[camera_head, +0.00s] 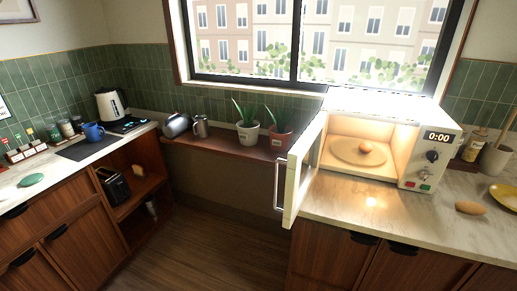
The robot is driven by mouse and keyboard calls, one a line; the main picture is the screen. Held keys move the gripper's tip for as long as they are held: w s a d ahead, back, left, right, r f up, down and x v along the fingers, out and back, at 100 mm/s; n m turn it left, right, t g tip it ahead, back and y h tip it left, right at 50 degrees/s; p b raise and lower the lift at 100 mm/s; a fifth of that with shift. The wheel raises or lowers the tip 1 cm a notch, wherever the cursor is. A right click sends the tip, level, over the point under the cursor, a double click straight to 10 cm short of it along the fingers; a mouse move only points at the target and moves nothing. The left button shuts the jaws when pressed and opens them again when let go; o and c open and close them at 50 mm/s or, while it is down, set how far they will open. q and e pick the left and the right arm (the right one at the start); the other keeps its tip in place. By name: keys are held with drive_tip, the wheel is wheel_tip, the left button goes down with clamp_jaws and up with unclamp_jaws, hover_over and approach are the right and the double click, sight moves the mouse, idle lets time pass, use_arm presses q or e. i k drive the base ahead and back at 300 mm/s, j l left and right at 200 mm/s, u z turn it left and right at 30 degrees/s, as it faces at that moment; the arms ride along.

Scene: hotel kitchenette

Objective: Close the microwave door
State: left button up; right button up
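A cream microwave (416,152) stands on the marble counter on the right, below the window. Its door (305,170) is hinged on the left and stands wide open, swung out toward me past the counter's front edge. A metal bar handle (277,185) is on the door's outer face. The lit inside shows a round turntable (345,152) with a brown egg-like object (366,147) on it. The display reads 0:00. Neither of my grippers is in view.
On the right counter (400,217) lie a brown egg-shaped item (470,208) and a yellow plate (504,196). Two potted plants (247,133) stand on the low ledge left of the door. A kettle (110,104) and blue mug (93,132) are on the left counter. The floor (205,255) between is clear.

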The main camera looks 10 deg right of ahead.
sight(302, 163)
drive_tip(key=i+j+z, duration=0.1)
drive_tip(key=j+z, duration=1.35)
drive_tip(key=j, duration=0.2)
drive_tip(key=i, duration=0.5)
drive_tip(key=j+u, duration=0.2)
drive_tip(key=u, duration=0.15)
drive_tip(key=i+l, duration=0.05)
